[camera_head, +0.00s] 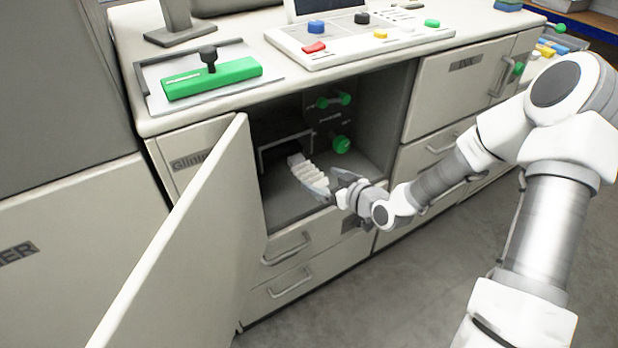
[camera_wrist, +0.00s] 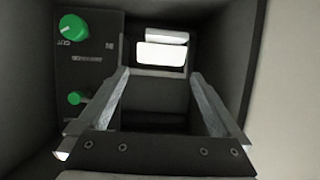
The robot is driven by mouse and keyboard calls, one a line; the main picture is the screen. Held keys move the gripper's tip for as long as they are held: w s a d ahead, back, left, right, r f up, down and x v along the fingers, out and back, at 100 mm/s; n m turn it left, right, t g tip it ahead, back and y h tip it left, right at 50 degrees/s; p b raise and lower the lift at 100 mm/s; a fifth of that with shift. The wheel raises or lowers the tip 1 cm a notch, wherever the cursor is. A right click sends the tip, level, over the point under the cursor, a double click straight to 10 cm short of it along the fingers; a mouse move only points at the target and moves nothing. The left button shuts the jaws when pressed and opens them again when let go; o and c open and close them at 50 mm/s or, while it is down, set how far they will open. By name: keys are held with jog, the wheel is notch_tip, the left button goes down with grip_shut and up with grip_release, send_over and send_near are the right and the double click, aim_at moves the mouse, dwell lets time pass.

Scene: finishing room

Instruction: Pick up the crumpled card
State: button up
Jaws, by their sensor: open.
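The crumpled card (camera_head: 307,174) is a white, pleated strip inside the open cabinet bay. Its far end is at a dark slot frame (camera_head: 285,150), and its near end slopes down toward my gripper (camera_head: 334,187). In the wrist view, the card (camera_wrist: 162,54) shows as a white patch above and beyond the fingertips, roughly centred between them. My gripper (camera_wrist: 159,76) is open with nothing between its fingers. In the head view the fingertips are close to the card's near end; I cannot tell whether they touch.
An open door (camera_head: 185,240) stands at the left of the bay. Green knobs (camera_head: 342,144) sit on the bay's inner panel; one knob (camera_wrist: 73,27) is at the upper left in the wrist view. Drawers (camera_head: 290,283) lie below.

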aim_at(309, 172)
jog(key=b+x, duration=0.1)
jog(key=x, duration=0.6)
jog(key=shift+w+a, duration=0.1)
jog(key=shift+w, duration=0.05)
jog(key=shift+c, duration=0.2)
jog(key=c, duration=1.2)
